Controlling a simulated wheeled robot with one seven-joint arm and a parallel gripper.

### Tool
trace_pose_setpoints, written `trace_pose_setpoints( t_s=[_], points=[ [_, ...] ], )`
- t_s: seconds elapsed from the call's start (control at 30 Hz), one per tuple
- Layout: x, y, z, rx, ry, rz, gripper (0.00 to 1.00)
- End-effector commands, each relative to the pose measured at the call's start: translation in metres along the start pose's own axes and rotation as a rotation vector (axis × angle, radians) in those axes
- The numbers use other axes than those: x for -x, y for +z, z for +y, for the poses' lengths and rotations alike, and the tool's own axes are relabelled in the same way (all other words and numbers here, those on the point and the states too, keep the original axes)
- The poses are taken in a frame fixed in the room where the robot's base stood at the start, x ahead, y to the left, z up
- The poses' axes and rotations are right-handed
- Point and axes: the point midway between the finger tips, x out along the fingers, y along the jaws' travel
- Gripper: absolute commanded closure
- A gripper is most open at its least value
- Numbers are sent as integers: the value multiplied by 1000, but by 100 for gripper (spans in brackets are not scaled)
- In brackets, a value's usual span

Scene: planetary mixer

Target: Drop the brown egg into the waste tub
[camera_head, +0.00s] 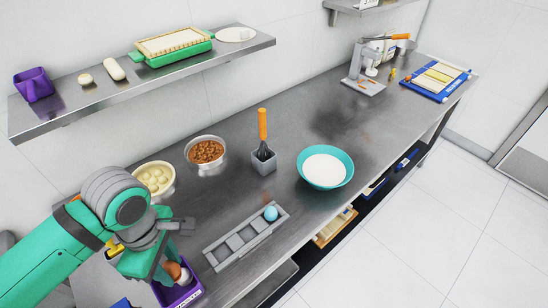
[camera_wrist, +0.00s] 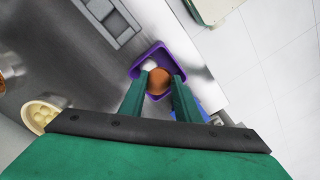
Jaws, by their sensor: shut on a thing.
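The brown egg (camera_wrist: 158,80) is between the two fingers of my gripper (camera_wrist: 160,88), which is shut on it. In the head view the egg (camera_head: 173,270) shows below my gripper (camera_head: 165,268), over the purple waste tub (camera_head: 183,294) at the table's near edge. In the wrist view the purple tub (camera_wrist: 161,48) lies around and beneath the egg. A white thing, perhaps an egg or shell, shows in the tub. The gap between egg and tub floor cannot be told.
A grey egg holder (camera_head: 236,248) with a blue egg (camera_head: 270,213) lies right of the tub. A teal bowl of white powder (camera_head: 325,168), a utensil pot (camera_head: 264,163) and bowls of nuts (camera_head: 206,153) and pale pieces (camera_head: 154,178) stand farther back.

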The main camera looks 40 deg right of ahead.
Motion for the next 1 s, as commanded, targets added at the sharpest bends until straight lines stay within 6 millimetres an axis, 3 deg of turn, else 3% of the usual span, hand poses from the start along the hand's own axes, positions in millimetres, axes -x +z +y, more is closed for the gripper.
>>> trace_pose_setpoints(
  t_s=[0.4, 0.83, 0.87, 0.93, 1.0],
  points=[
    [-42, 1, 1, 0, 0, -2, 79],
    [-49, 0, 1, 0, -1, 0, 79],
    [-49, 0, 1, 0, -1, 0, 66],
    [-49, 0, 1, 0, -1, 0, 49],
    [-48, 0, 1, 0, -1, 0, 49]
  ],
)
